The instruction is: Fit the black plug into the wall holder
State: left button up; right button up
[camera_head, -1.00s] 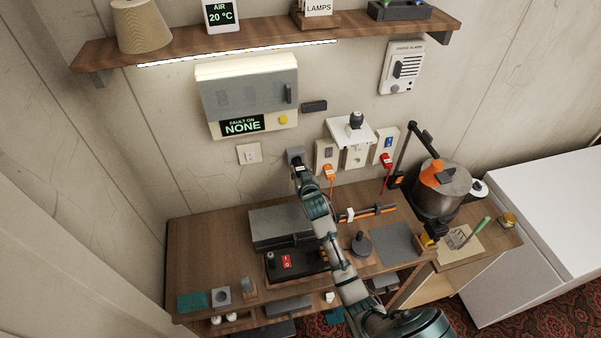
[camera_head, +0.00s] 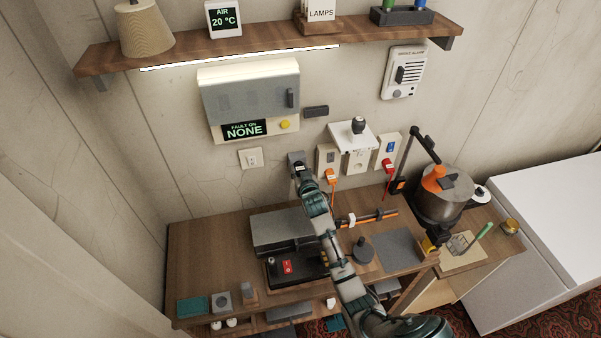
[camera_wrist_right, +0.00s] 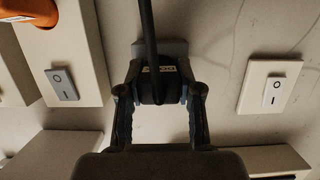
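The black plug (camera_wrist_right: 158,88) with a pale label sits between the two fingers of my right gripper (camera_wrist_right: 158,94) in the right wrist view. The fingers are shut on its sides, and its black cable (camera_wrist_right: 149,25) runs across the top of that view. The grey wall holder (camera_wrist_right: 177,48) is directly behind the plug, which overlaps it; I cannot tell how deep the plug sits in it. In the head view, my right gripper (camera_head: 301,176) is up against the wall at the grey holder (camera_head: 294,157), and hides most of the plug. My left gripper is not in view.
A socket with an orange plug (camera_head: 331,174) is just right of the gripper. A red plug (camera_head: 387,164) is further right. A wall switch (camera_head: 251,158) is to the left. The wooden bench (camera_head: 205,250) below carries a grey case (camera_head: 280,228).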

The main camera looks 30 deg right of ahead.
jog(key=o, duration=0.4)
jog(key=shift+s, duration=0.1)
jog(key=v, duration=1.1)
jog(key=shift+s+a, duration=0.1)
jog(key=shift+s, duration=0.25)
